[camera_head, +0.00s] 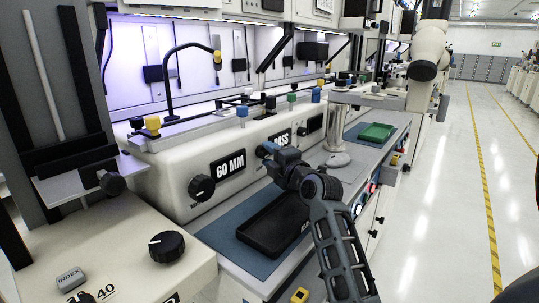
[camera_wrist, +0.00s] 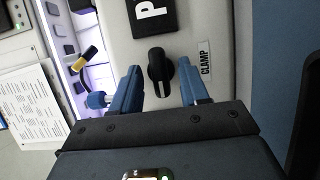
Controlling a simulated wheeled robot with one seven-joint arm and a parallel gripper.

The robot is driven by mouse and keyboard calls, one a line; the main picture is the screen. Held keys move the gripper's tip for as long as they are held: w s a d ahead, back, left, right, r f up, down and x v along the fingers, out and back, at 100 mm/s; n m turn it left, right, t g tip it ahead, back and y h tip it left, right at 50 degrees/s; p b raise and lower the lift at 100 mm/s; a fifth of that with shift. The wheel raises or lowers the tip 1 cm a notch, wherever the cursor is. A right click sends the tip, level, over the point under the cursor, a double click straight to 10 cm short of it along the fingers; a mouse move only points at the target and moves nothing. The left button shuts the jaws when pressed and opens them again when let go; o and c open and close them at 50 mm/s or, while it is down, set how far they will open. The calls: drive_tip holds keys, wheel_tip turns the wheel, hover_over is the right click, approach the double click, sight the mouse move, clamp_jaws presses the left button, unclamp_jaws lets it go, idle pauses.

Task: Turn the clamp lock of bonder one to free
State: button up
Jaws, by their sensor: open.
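The clamp lock is a black knob (camera_wrist: 160,72) on the bonder's cream front panel, beside a white label (camera_wrist: 206,60) reading CLAMP. Its grip bar runs roughly up and down in the wrist view. My gripper (camera_wrist: 158,75) is open, with one blue finger on each side of the knob. Gaps show between fingers and knob, and I see no contact. In the head view my gripper (camera_head: 266,150) is at the panel below the PASS plate (camera_head: 279,138), and it hides the knob there.
A dial (camera_head: 202,188) sits by the 60 MM plate (camera_head: 228,163) to the left. Below my arm, a black tray (camera_head: 262,232) lies on a blue mat (camera_head: 222,232). A green tray (camera_head: 377,132) is further back. The aisle (camera_head: 440,200) at right is clear.

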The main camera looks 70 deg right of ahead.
drive_tip(key=shift+w+d, duration=0.15)
drive_tip(key=shift+w, duration=0.05)
clamp_jaws()
idle(0.3)
